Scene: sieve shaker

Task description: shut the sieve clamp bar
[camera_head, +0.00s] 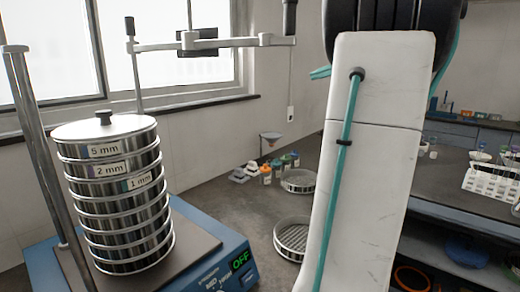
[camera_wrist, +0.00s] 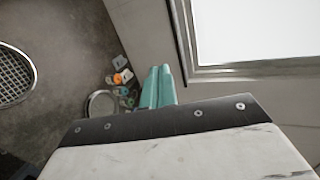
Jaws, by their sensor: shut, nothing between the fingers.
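The sieve clamp bar (camera_head: 240,42) is a pale metal bar joined at its left end to the rear post (camera_head: 135,70) of the shaker. It points right, swung away from the sieve stack (camera_head: 117,215), with a dark pad (camera_head: 197,42) midway and a dark upright handle (camera_head: 290,17) at its far end. The front-left post (camera_head: 35,130) has no bar across to it. The stack stands upright with a lid on top. The bar is not visible in the wrist view.
The blue shaker base (camera_head: 215,262) has a green OFF display. Loose sieves (camera_head: 292,238) and small bottles (camera_head: 277,168) lie on the grey bench to its right. The wall and window (camera_head: 60,50) are behind the bar. My white arm fills the right middle of the head view.

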